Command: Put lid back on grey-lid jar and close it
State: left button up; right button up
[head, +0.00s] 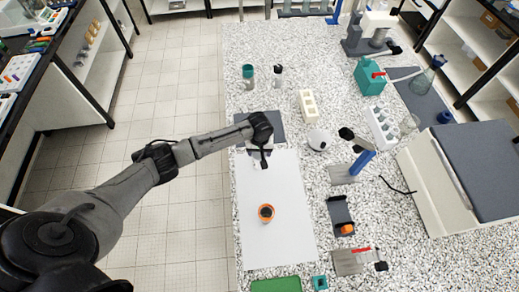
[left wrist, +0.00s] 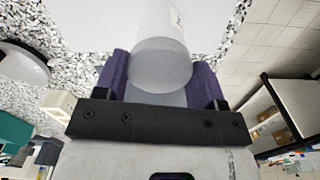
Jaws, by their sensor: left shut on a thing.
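My left gripper (head: 262,163) is over the far end of the white sheet (head: 285,240) on the bench. In the left wrist view its purple fingers (left wrist: 160,85) are shut on a pale translucent cylinder (left wrist: 162,30). Its round grey end faces the camera. I cannot tell whether this is the jar's body or whether a lid is on it. In the head view the arm mostly hides it. A separate grey lid cannot be made out for certain. My right gripper is not in view.
A dark grey mat (head: 292,126) lies beyond the gripper. A round white device (head: 319,140) and a white block (head: 308,106) stand to its right. Two small containers stand farther back. Much of the sheet is clear.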

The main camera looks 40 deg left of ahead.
pick_arm(q)
jog(key=shift+f+p, duration=0.1)
jog(key=shift+p, duration=0.2)
dwell(0.4)
jog(key=shift+f, duration=0.15)
jog(key=o, duration=1)
jog(key=shift+c, duration=0.2)
